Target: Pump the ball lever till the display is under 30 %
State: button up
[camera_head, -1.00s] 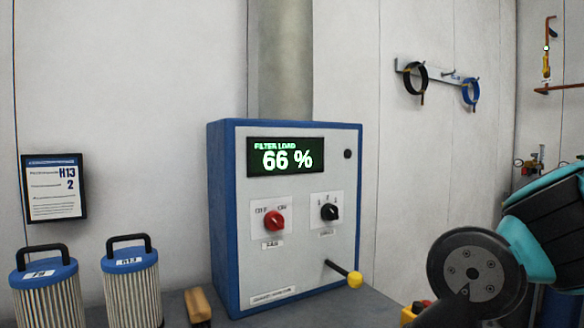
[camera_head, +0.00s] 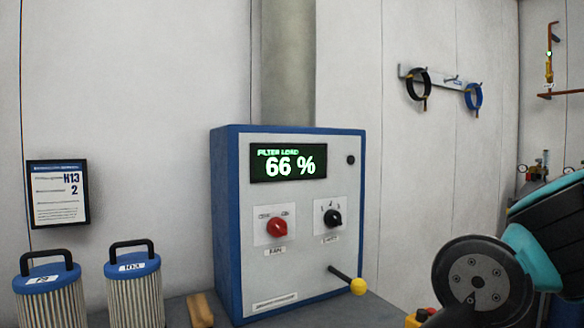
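The blue and grey control box (camera_head: 292,215) stands in the middle of the head view. Its display (camera_head: 288,165) reads "FILTER LOAD 66 %" in green. The ball lever (camera_head: 345,281) is a dark rod with a yellow ball (camera_head: 358,286) at its end, sticking out at the lower right of the front panel. My arm shows at the right edge, to the right of the lever and apart from it in the picture. My gripper is outside the view.
A red knob (camera_head: 277,228) and a black knob (camera_head: 333,218) sit on the panel above the lever. Two filter cartridges (camera_head: 136,295) (camera_head: 50,305) and a wooden-looking block (camera_head: 200,310) stand left of the box.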

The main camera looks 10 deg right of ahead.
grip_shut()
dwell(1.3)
